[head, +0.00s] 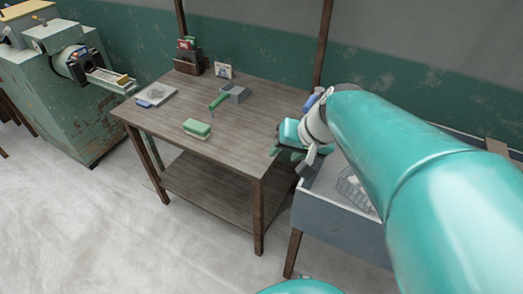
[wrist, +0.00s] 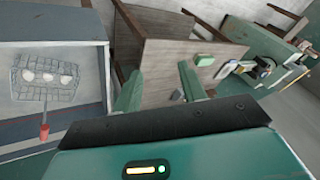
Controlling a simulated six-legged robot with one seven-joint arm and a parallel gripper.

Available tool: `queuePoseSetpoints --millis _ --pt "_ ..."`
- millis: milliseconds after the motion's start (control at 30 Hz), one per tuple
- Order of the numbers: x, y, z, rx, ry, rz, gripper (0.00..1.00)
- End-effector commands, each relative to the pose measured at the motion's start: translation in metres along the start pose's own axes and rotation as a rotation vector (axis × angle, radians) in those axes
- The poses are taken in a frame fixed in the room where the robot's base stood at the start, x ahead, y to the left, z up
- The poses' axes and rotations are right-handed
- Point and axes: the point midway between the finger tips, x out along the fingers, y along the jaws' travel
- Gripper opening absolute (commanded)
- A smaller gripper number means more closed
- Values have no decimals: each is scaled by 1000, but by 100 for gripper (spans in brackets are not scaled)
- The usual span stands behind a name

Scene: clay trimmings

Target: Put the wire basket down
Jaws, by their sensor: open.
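The wire basket (wrist: 72,94) sits in the grey trough at the left of the wrist view, with several pale round things inside it. In the head view the basket (head: 352,188) is in the trough, partly hidden behind my arm. My gripper (wrist: 158,85) is open, with nothing between its fingers. In the head view my gripper (head: 286,154) is above the table's right edge, to the left of the basket and apart from it.
The grey trough (head: 335,222) stands right of the wooden table (head: 240,150). A green machine (head: 65,90) stands at left. A red-handled tool (wrist: 44,131) lies by the basket.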

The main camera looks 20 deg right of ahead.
Motion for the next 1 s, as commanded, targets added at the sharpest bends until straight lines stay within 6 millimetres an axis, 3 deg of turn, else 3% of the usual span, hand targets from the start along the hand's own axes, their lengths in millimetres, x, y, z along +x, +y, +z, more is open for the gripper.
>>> queuePoseSetpoints --millis 33,100,300,467,1000 --pt "-7 -17 16 -81 -7 25 41" --pt "-16 -29 37 -176 -12 73 41" --pt "-38 -45 76 -373 26 177 41" --pt "-45 -45 84 -426 50 210 41" --pt "-45 -45 83 -426 51 212 41"
